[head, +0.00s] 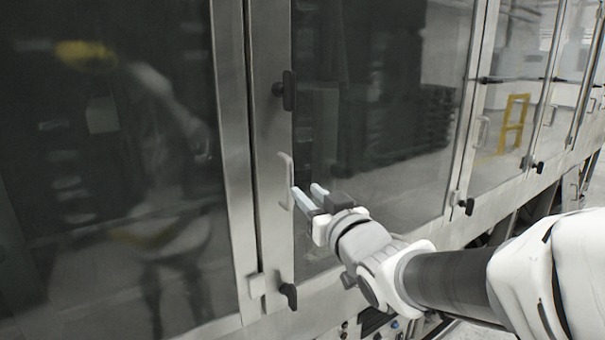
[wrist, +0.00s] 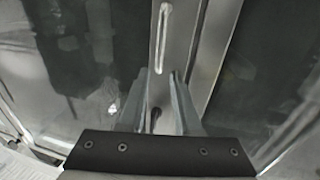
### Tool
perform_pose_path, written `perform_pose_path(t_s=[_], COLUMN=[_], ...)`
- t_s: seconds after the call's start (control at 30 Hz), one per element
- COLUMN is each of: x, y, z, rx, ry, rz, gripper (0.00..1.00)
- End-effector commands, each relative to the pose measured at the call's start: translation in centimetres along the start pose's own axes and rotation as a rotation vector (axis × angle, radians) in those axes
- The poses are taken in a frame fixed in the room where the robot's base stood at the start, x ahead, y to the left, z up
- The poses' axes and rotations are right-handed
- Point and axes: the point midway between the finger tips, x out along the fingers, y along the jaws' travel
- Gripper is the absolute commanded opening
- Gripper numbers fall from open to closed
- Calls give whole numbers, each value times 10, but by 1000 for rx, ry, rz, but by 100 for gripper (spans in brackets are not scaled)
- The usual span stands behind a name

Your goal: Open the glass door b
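A large glass door (head: 375,120) with a metal frame fills the middle of the head view, with another glass door (head: 110,150) to its left. No label shows which one is b. A slim vertical handle (head: 286,180) sits on the metal stile at the middle door's left edge. It also shows in the wrist view (wrist: 163,38), upright, beyond the fingertips. My gripper (head: 308,191) is just right of the handle in the head view, its two fingers apart with nothing between them.
A dark latch knob (head: 287,90) is above the handle and another (head: 289,294) below it. More glass doors with handles (head: 481,132) run off to the right. A yellow ladder-like frame (head: 513,124) shows in the glass there. The doors look shut.

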Motion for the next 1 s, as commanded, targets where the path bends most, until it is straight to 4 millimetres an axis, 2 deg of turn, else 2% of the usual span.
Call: perform_pose_path(t_s=[0.4,0.6,0.8,1.0], x=[68,92,103,104], y=[0,0,0,0], z=[0,0,0,0], rx=[2,2,1,1], ry=[-3,-1,0,0], rz=[0,0,0,1], gripper=[32,32,32,32])
